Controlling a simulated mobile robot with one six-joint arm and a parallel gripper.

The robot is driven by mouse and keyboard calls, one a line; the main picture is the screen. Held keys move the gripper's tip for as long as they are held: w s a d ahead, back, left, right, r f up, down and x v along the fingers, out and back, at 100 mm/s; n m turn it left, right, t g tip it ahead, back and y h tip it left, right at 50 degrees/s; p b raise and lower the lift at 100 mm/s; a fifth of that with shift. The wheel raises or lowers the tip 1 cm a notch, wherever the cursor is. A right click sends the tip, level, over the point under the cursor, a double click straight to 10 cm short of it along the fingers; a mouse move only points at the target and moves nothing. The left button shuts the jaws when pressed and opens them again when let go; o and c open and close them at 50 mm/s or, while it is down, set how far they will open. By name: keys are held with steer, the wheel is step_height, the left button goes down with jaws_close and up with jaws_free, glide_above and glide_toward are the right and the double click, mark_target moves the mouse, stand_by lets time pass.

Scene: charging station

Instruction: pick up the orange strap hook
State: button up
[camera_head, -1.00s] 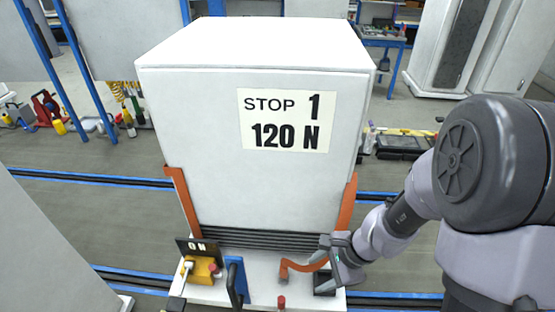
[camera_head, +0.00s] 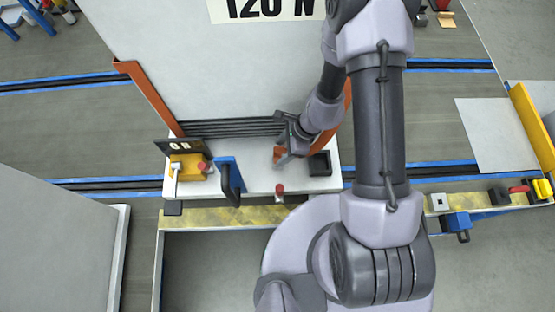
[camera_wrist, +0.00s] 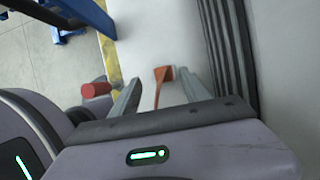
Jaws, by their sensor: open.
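The orange strap hook (camera_head: 278,153) is low on the white ledge of the cabinet, left of the small black tray. My gripper (camera_head: 283,160) is right at it and partly hides it in the head view. In the wrist view the hook's orange end (camera_wrist: 163,74) shows between the two open grey fingers of my gripper (camera_wrist: 162,82), with clear space on both sides. The rest of the strap runs back toward the palm. The fingers are not closed on it.
On the ledge (camera_head: 250,180) are a black tray (camera_head: 320,163), a red knob (camera_head: 280,189), a blue handle (camera_head: 230,178) and a yellow switch box (camera_head: 187,167). The white cabinet (camera_head: 220,70) rises behind. The red knob also shows beside the fingers in the wrist view (camera_wrist: 97,89).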

mark_target(278, 154)
steer(key=x, duration=0.1)
steer(key=b+x, duration=0.1)
steer(key=x, duration=0.2)
steer(key=shift+w+f+b, duration=0.25)
steer(key=shift+w+b, duration=0.1)
steer(key=shift+b, duration=0.05)
steer(key=shift+r, duration=0.15)
steer(key=shift+c, duration=0.4)
jaws_close()
